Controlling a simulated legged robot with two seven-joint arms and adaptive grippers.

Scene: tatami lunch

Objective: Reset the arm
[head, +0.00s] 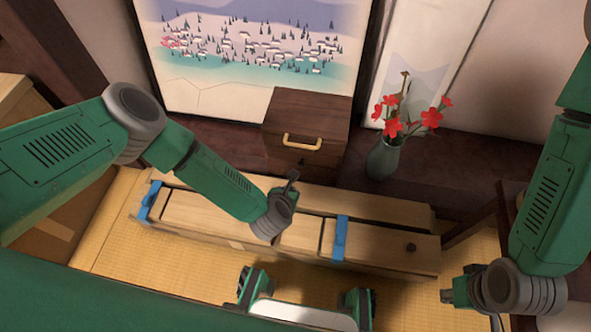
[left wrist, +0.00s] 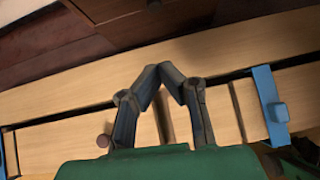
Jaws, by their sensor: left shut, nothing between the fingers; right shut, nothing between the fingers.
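My left arm comes in from the left in the head view, and its gripper (head: 291,176) is over the long wooden box near the drawer cabinet. In the left wrist view the left gripper (left wrist: 168,68) has its fingertips together, with nothing between them. My right arm hangs down at the right in the head view. Its gripper (head: 449,296) is at the lower right, beside the end of the long box, and is shut and empty.
A long wooden box (head: 385,248) with blue clips (head: 340,238) lies on the tatami. Behind it stand a dark wooden cabinet (head: 318,118) with a yellow handle and a vase (head: 383,158) of red flowers. A painted panel (head: 230,95) is at the back.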

